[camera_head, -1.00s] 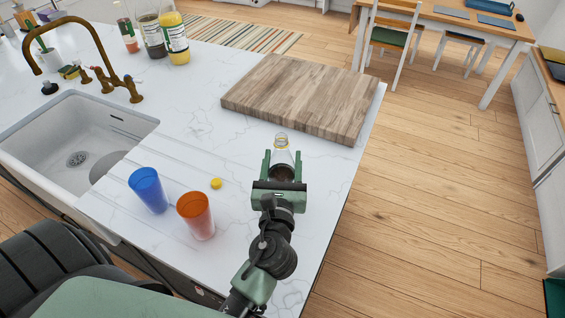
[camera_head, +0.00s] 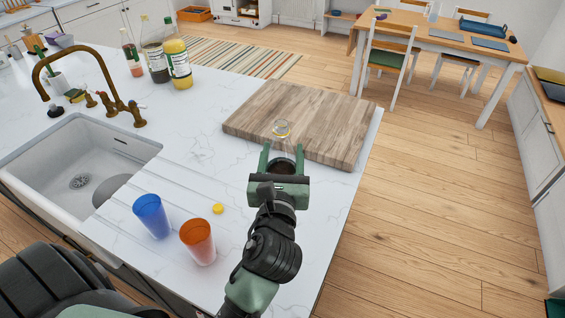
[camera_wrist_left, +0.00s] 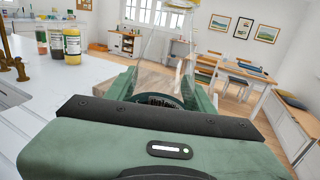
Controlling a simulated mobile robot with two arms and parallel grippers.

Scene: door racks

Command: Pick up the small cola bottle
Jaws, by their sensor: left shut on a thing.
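The small cola bottle (camera_head: 282,140) is clear, with dark liquid low in it and yellow at its neck. My left gripper (camera_head: 282,150) is shut around its body, one green finger on each side. The bottle stands about upright in the grip and overlaps the near edge of the wooden board in the head view. In the left wrist view the clear bottle (camera_wrist_left: 160,55) rises between the fingers, its top cut off by the frame edge. My right gripper is not in view.
A blue cup (camera_head: 152,215), an orange cup (camera_head: 198,241) and a small yellow round object (camera_head: 217,209) are on the white counter. The wooden board (camera_head: 315,115) lies beyond. A sink (camera_head: 85,160) with a brass tap is left. Several bottles (camera_head: 178,62) stand farther back.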

